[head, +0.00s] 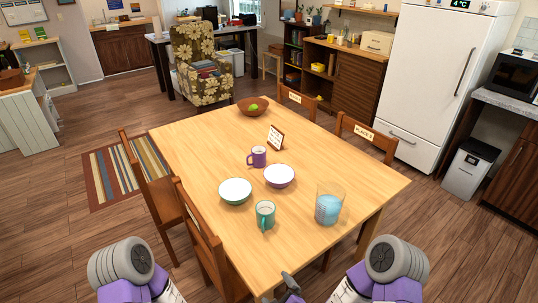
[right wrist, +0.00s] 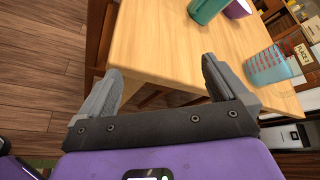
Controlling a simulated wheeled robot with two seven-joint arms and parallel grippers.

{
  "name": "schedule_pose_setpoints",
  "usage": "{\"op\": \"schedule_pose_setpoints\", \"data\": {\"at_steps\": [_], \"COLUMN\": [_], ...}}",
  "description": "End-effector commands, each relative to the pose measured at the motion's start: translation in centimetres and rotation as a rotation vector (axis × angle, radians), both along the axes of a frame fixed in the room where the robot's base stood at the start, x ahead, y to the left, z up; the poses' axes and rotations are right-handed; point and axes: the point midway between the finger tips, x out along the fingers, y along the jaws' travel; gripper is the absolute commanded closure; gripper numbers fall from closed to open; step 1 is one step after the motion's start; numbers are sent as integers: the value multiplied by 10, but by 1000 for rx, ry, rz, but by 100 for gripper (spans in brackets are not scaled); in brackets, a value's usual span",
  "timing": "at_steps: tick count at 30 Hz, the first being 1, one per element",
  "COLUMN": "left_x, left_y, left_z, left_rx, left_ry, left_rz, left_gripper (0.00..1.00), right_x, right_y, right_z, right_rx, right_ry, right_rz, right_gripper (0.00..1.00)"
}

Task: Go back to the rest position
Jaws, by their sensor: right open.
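My right gripper (right wrist: 161,80) is open in the right wrist view, its two grey fingers apart with nothing between them. It is near the near edge of the wooden table (head: 185,150). In the head view only a small part of the right gripper (head: 288,286) shows at the bottom edge. My left gripper is out of frame. Parts of both my arms show low in the head view.
On the table are a teal mug (head: 265,216), a white-green bowl (head: 235,191), a purple bowl (head: 279,176), a purple mug (head: 257,157), a measuring cup (head: 328,206), a sign (head: 276,138) and a fruit bowl (head: 246,108). Chairs (head: 155,188) flank it.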

Motion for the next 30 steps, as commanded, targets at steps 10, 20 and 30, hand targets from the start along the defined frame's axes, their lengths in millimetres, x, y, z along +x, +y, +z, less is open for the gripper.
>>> {"op": "schedule_pose_setpoints", "data": {"at_steps": [10, 20, 30], "left_x": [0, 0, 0], "left_y": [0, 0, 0], "left_z": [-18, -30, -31], "left_rx": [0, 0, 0], "left_ry": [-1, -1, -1], "left_rz": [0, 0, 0], "left_gripper": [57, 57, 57], "right_x": [-64, -142, -161], "right_y": [-33, -65, -71], "right_z": [-107, -155, -159], "right_rx": [-725, -996, -1011], "right_ry": [140, 117, 75], "right_rz": [644, 1340, 1509], "right_gripper": [0, 0, 0]}}
